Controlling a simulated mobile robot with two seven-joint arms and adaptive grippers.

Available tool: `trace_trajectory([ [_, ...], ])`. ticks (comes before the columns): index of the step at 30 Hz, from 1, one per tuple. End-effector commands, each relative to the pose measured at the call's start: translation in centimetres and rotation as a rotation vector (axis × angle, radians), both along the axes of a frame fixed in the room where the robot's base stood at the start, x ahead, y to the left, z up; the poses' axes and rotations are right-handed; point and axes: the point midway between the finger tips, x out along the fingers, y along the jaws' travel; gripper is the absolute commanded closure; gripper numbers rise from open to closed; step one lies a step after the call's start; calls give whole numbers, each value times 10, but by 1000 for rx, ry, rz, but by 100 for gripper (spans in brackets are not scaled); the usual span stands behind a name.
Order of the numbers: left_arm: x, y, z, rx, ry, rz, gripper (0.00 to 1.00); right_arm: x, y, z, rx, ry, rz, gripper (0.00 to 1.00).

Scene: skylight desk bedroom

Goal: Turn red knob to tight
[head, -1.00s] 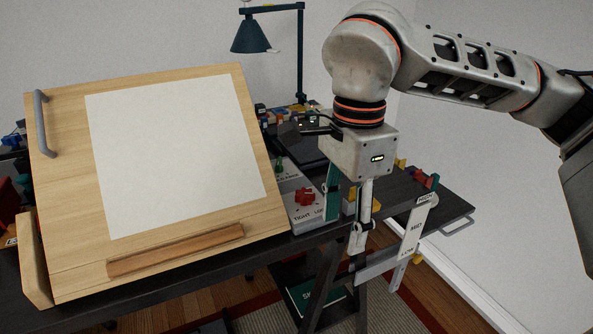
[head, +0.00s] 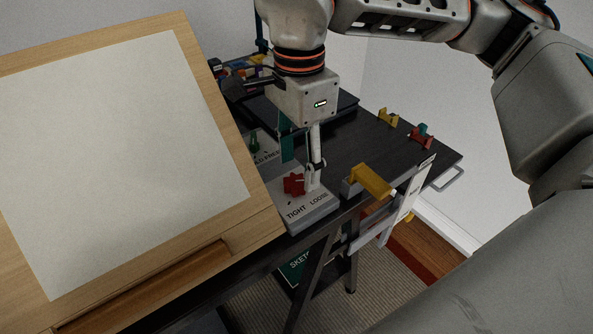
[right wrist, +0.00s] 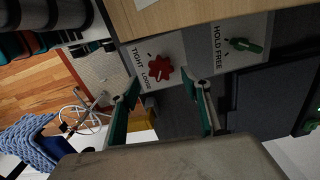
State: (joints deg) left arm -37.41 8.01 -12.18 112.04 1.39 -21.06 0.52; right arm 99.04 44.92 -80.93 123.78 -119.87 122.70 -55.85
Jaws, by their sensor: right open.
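The red knob (head: 293,184) is a lobed knob on a light grey plate (head: 318,207) marked TIGHT and LOOSE, beside the tilted drawing board. It also shows in the right wrist view (right wrist: 159,68), beside the word LOOSE; I cannot tell exactly where it points. My right gripper (head: 301,172) points down close to the knob, with one finger partly behind it. In the right wrist view the gripper (right wrist: 163,92) is open and empty, its green-padded fingers apart, with the knob seen between and beyond the tips. My left gripper is not in view.
The wooden drawing board (head: 225,165) with white paper stands close left. A green knob (head: 254,143) marked HOLD and FREE sits behind. A yellow handle (head: 371,181) juts out just right, by a white scale plate (head: 410,196). The dark desk (head: 365,140) has clear room on the right.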

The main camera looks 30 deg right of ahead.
Motion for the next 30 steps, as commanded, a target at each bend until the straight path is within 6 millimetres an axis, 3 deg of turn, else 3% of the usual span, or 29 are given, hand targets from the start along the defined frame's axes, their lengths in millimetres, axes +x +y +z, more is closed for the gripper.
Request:
trace_trajectory([
  [6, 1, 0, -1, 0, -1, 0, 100, 0, 0, -27, 0, 1, 0, 52],
  [17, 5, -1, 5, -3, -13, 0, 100, 0, 0, -33, 1, -1, 0, 52],
  [18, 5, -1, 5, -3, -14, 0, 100, 0, 0, -33, 1, -1, 0, 55],
  [22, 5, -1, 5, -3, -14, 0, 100, 0, 0, -33, 1, -1, 0, 89],
  [30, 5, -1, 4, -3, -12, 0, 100, 0, 0, -33, 0, 0, -9, 91],
])
